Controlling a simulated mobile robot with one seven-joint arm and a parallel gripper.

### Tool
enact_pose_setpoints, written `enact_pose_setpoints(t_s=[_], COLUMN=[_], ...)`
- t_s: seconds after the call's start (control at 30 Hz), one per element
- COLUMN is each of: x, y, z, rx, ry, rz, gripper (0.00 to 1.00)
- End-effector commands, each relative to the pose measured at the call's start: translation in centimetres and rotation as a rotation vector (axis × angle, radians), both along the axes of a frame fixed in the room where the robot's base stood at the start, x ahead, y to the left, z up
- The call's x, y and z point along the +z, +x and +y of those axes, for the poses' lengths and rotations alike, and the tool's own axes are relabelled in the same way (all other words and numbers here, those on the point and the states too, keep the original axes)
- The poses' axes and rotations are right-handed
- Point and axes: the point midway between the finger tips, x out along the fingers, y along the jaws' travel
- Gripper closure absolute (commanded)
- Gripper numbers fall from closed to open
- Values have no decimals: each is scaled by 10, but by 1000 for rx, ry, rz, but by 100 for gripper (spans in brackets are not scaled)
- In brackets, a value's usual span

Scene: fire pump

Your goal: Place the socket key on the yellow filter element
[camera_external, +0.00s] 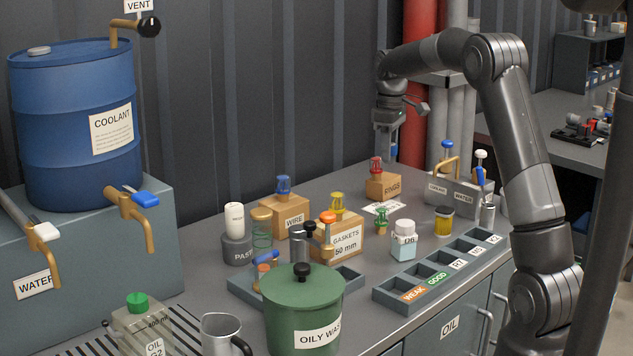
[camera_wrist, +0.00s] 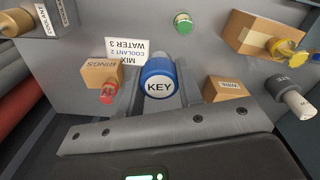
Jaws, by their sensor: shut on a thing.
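My gripper (camera_external: 390,145) is raised at the back of the bench, pointing down, left of the red pipe. In the wrist view my gripper (camera_wrist: 160,92) is shut on the socket key (camera_wrist: 159,78), which shows as a round blue cap marked KEY. A yellow cage-like piece, apparently the yellow filter element (camera_external: 338,203), stands on the GASKETS box (camera_external: 345,243), forward and left of my gripper. The yellow piece also shows at the upper right of the wrist view (camera_wrist: 283,47). The key is well apart from it.
A red piece (camera_external: 376,166) stands on the RINGS box (camera_external: 382,187) and a blue piece (camera_external: 283,186) on the WIRE box (camera_external: 286,218). A small green piece (camera_external: 381,221) stands between boxes. An orange-topped item (camera_external: 327,217) stands close before the yellow piece.

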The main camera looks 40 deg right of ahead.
Motion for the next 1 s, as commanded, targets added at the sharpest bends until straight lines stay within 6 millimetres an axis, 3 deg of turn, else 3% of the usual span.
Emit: enact_pose_setpoints(t_s=[0.03, 0.23, 0.67, 1.0], x=[17, 68, 67, 67], y=[1, 1, -79, -180], z=[0, 0, -58, -99], rx=[0, 0, -41, -79], ry=[-2, -2, 15, 12], rz=[-5, -4, -7, -10], gripper=[91, 91, 91, 91])
